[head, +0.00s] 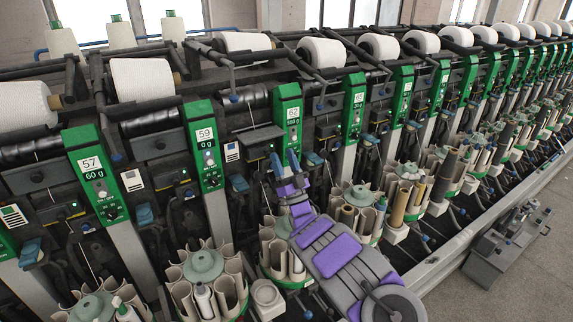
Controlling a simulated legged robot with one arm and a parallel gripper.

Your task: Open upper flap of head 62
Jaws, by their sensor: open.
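The head labelled 62 has a green panel (288,112) with a white number plate, upright near the middle of the head view. A dark grey flap-like plate (256,136) sits just left of this panel; I cannot tell for certain whether it is the upper flap or how far it stands open. My gripper (285,162) is just below the green panel, its two blue fingertips pointing up and apart with nothing visible between them. My arm hides the lower part of this head.
Similar heads flank it, with panels 59 (205,140) on the left and 57 (92,175) farther left. White yarn cones (322,52) lie along the top. Bobbin magazines (203,265) stand below.

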